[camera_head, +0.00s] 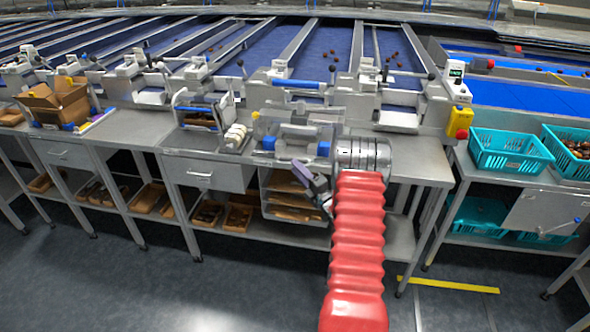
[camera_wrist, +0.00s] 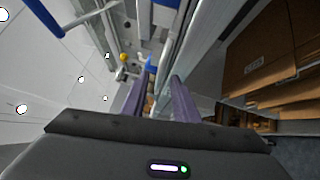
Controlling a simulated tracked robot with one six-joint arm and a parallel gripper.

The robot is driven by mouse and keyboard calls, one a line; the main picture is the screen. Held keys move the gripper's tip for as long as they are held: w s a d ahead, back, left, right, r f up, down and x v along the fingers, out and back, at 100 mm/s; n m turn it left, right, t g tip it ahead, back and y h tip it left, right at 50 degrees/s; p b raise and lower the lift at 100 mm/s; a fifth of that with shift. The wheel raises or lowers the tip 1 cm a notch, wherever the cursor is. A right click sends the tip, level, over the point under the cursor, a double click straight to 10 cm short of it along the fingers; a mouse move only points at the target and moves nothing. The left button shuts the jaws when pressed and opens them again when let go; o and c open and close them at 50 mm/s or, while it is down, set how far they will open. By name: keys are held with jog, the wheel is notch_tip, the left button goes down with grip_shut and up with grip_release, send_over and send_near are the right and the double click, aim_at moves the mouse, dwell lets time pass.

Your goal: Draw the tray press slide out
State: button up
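The tray press (camera_head: 295,135) stands at the front edge of the grey bench in the head view, with a grey handle-like bar on top and blue end parts. I cannot make out its slide as a separate part. My gripper (camera_head: 303,173) is just below and in front of it, beside the open rack of brown trays (camera_head: 290,183). In the wrist view the two purple fingers of my gripper (camera_wrist: 158,100) stand apart. Grey metal and a blue part lie beyond the gap, and I see nothing clearly held. My red-sleeved arm hides part of the bench front.
A drawer (camera_head: 205,175) is left of the rack. Teal crates (camera_head: 510,150) stand on the right-hand table. A yellow box with a red button (camera_head: 459,122) is at the bench's right end. Brown trays (camera_wrist: 262,62) are close on the right in the wrist view.

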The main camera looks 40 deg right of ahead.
jog(key=shift+w, duration=0.6)
jog(key=shift+c, duration=0.6)
grip_shut()
jog(key=shift+f, duration=0.1)
